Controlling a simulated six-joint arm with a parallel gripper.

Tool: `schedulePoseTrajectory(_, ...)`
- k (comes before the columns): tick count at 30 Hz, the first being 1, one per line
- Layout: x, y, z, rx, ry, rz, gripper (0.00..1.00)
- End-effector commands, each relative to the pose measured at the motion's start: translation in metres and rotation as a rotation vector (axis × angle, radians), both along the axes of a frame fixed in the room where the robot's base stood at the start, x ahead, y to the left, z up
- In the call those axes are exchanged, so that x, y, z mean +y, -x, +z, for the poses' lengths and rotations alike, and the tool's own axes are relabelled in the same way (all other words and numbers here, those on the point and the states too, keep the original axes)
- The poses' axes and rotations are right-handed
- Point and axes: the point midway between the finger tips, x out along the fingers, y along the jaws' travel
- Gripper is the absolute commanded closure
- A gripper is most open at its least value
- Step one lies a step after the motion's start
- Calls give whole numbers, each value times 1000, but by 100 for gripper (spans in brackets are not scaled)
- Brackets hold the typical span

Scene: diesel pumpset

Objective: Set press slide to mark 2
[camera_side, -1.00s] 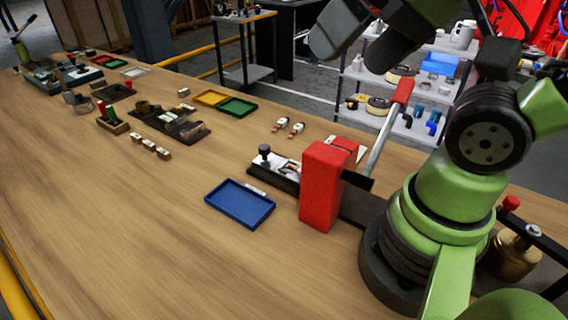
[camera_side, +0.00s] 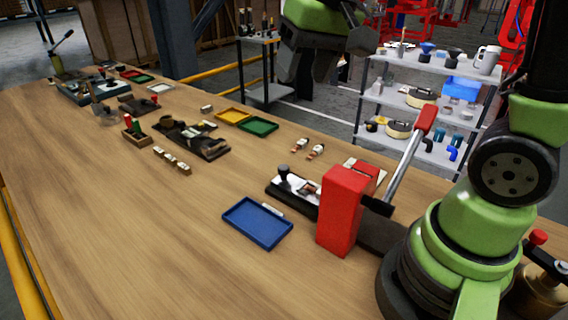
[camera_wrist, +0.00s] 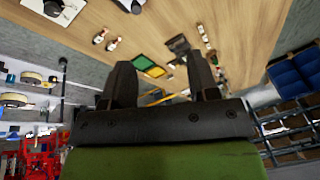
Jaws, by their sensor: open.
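The press (camera_side: 345,212) has a red upright body and a lever with a red handle (camera_side: 427,119) raised up and to the right. At its left lies the slide (camera_side: 292,186), a pale plate on a dark base with a dark knob (camera_side: 283,171). Any marks on it are too small to read. My gripper (camera_side: 310,75) hangs above and behind the press, clear of the table and empty. In the wrist view my gripper (camera_wrist: 160,80) shows two dark fingers standing apart, with the table beyond them.
A blue tray (camera_side: 258,223) lies in front of the slide. Yellow (camera_side: 233,115) and green (camera_side: 258,127) trays lie farther back. Small parts (camera_side: 315,151) lie behind the slide. A grey shelf rack (camera_side: 415,115) stands beyond the table. The table's front left is clear.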

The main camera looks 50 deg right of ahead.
Motion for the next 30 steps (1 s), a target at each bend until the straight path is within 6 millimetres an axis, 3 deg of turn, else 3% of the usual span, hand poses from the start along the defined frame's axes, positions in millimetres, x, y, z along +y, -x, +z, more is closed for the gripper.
schedulePoseTrajectory(6,-27,-53,-58,158,27,-23,45)
schedulePoseTrajectory(12,-48,-79,-114,267,44,-35,45)
schedulePoseTrajectory(16,-56,-85,-137,305,48,-39,45)
schedulePoseTrajectory(23,-58,-87,-158,322,49,-38,45)
schedulePoseTrajectory(30,-58,-86,-202,324,50,-39,45)
